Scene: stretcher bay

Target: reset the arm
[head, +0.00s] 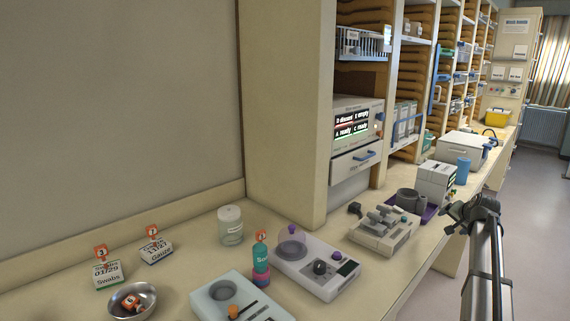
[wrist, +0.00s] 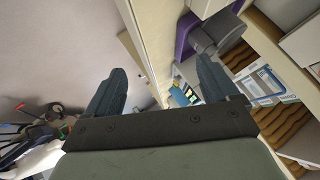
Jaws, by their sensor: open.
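My gripper (wrist: 160,70) is open, with its two dark fingers wide apart and nothing between them in the wrist view. In the head view my gripper (head: 456,211) is small and dark at the end of my silver arm on the right, in front of the counter's edge. It looks apart from the things on the counter (head: 200,255). The wrist view is tilted, with the floor (wrist: 60,60) on the left and the counter's edge running past the fingers.
A purple tray (head: 430,213) with a grey cup (head: 407,199) lies nearest my gripper. Left of it are a grey device (head: 382,236), a domed device (head: 325,273), a teal bottle (head: 261,258) and a metal bowl (head: 148,294). Shelves stand behind. The right-hand floor (head: 530,200) looks clear.

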